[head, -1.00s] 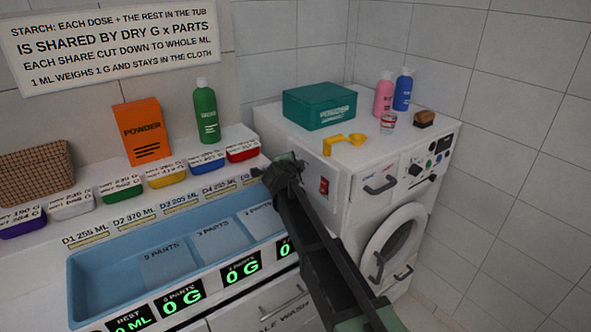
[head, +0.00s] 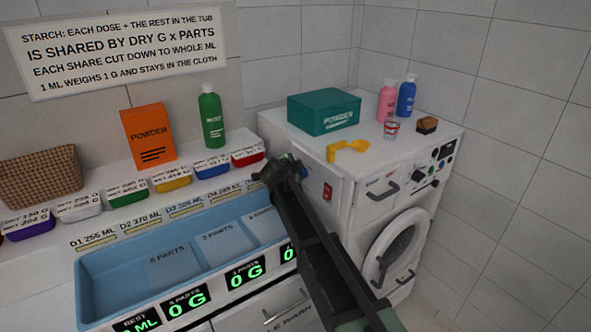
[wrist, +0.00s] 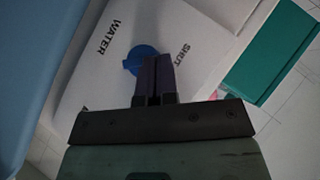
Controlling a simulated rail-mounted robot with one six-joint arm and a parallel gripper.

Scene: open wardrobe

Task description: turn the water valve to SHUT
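The water valve is a round blue knob (wrist: 138,58) on a white panel in the wrist view. The word WATER is printed to its left and SHUT to its right. My gripper (wrist: 158,62) has its two dark fingers close together, with a thin slit between them. Their tips overlap the right part of the knob and hide it. Whether they touch or grip the knob is not clear. In the head view my gripper (head: 272,174) is at the left side of the white washer, and the knob is mostly hidden behind it.
The washer (head: 345,200) carries a teal powder box (head: 325,113), a yellow scoop (head: 348,148) and bottles. A red switch (head: 327,191) is on its side. The blue tub (head: 105,285) and a row of coloured trays lie to the left.

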